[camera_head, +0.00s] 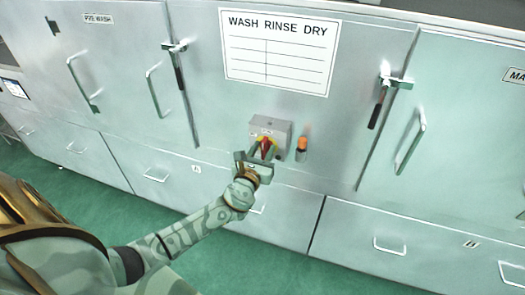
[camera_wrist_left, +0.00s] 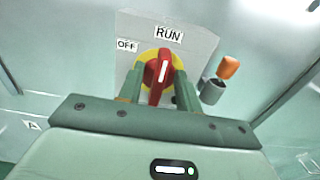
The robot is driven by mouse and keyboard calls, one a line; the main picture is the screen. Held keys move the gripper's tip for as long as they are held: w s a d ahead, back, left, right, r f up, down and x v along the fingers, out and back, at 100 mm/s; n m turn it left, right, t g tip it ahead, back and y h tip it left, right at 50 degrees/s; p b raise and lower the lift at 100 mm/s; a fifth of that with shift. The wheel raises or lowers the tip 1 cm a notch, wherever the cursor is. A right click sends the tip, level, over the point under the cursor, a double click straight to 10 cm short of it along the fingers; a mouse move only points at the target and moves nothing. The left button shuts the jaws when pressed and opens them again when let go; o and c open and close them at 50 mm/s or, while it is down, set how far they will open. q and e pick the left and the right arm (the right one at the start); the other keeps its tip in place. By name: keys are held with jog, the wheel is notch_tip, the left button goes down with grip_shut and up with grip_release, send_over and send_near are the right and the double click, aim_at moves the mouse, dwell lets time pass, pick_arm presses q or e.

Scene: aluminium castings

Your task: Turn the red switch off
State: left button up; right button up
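The red switch (camera_wrist_left: 160,76) is a red knob with a white mark on a yellow round plate, fixed to a grey box (camera_wrist_left: 196,48). Its white mark points up toward the RUN label (camera_wrist_left: 168,34); the OFF label (camera_wrist_left: 127,46) is to the upper left. The switch also shows in the head view (camera_head: 266,147). My left gripper (camera_wrist_left: 158,82) is at the switch, with one green finger on each side of the knob. Yellow shows between the knob and the fingers, so the gripper looks open around it. My right gripper is not in view.
An orange-tipped cylinder (camera_wrist_left: 222,78) sticks out just right of the switch box. Metal cabinet doors with handles (camera_head: 411,140) and a WASH RINSE DRY sign (camera_head: 277,75) surround it. Drawers (camera_head: 380,235) run below, above a green floor.

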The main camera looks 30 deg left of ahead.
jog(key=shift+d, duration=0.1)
pick_arm(q)
grip_shut()
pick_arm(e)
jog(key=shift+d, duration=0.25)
